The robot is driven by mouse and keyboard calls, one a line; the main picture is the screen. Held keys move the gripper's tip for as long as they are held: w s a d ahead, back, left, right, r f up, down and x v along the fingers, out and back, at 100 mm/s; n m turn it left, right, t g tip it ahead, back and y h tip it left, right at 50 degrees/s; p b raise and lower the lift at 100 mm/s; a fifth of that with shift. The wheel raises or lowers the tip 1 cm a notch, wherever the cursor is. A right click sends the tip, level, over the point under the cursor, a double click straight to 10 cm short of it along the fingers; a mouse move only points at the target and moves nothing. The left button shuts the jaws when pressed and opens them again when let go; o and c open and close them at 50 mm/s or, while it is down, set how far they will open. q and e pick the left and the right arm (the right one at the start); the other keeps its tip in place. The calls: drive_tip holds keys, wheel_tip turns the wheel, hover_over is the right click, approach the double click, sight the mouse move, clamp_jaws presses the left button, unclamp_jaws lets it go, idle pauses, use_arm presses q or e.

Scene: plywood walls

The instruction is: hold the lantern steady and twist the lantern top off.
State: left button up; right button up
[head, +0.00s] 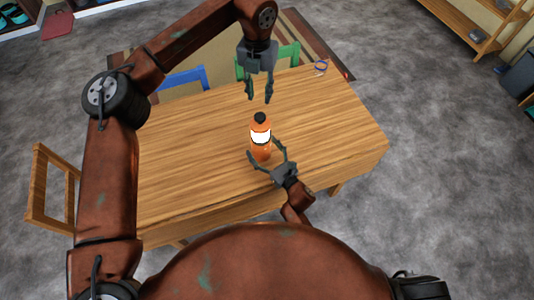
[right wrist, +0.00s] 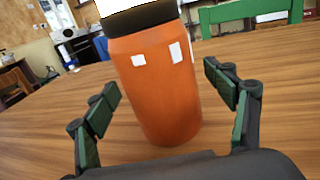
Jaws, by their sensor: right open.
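An orange lantern (head: 261,152) with a bright white band and a black top (head: 260,117) stands upright on the wooden table. In the right wrist view its orange lower body (right wrist: 160,95) fills the middle, and its top is cut off by the frame. My right gripper (head: 265,149) is open, with one finger on each side of the lantern's lower body. In the right wrist view, gaps show between the fingers (right wrist: 161,79) and the lantern. My left gripper (head: 259,97) is open and empty, pointing down, and appears just beyond the lantern's top in the head view.
The table (head: 190,150) is mostly bare. A small purple looped object (head: 321,67) lies near its far right corner. Blue (head: 184,79) and green (head: 285,56) chairs stand at the far side, and a wooden chair (head: 50,190) at the left.

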drive_tip(key=shift+w+a, duration=0.15)
drive_tip(key=shift+w, duration=0.1)
drive_tip(key=shift+c, duration=0.5)
